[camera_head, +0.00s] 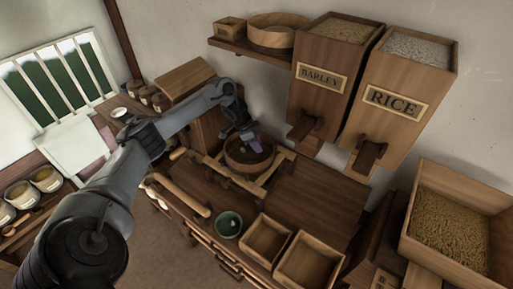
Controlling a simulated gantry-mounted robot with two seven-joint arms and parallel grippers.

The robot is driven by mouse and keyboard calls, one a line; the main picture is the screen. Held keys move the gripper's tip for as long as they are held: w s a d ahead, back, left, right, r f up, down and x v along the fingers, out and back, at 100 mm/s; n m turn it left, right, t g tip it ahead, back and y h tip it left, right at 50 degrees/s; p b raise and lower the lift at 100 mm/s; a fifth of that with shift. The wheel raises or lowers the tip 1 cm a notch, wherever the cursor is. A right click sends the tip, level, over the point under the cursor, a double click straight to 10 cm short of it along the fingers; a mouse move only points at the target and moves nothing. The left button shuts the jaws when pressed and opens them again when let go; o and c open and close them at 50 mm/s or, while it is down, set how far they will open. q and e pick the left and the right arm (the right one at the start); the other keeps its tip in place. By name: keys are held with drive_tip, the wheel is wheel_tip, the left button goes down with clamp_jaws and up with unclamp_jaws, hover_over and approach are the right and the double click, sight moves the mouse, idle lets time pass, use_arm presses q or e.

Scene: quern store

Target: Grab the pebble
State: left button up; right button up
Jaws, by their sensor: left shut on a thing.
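My left arm reaches in from the left, and its gripper (250,144) points down over a round wooden tub (231,163) on the bench. The gripper is shut on a small purplish-grey thing, which I take to be the pebble (253,143). It is small and partly hidden by the fingers, so its shape is unclear. It is held at about the tub's rim height or above; I cannot tell the exact gap. My right gripper is out of view.
A green bowl (229,225) and two open wooden boxes (266,240) (310,262) stand at the bench's front. Barley (318,75) and rice (396,102) bins with spouts hang behind. A grain crate (455,185) is at right. The bench (325,198) right of the tub is clear.

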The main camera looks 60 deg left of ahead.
use_arm(q)
wheel_tip(320, 180, up, 10)
drive_tip(key=p, duration=0.3)
drive_tip(key=shift+p, duration=0.4)
drive_tip(key=shift+a+f, duration=0.15)
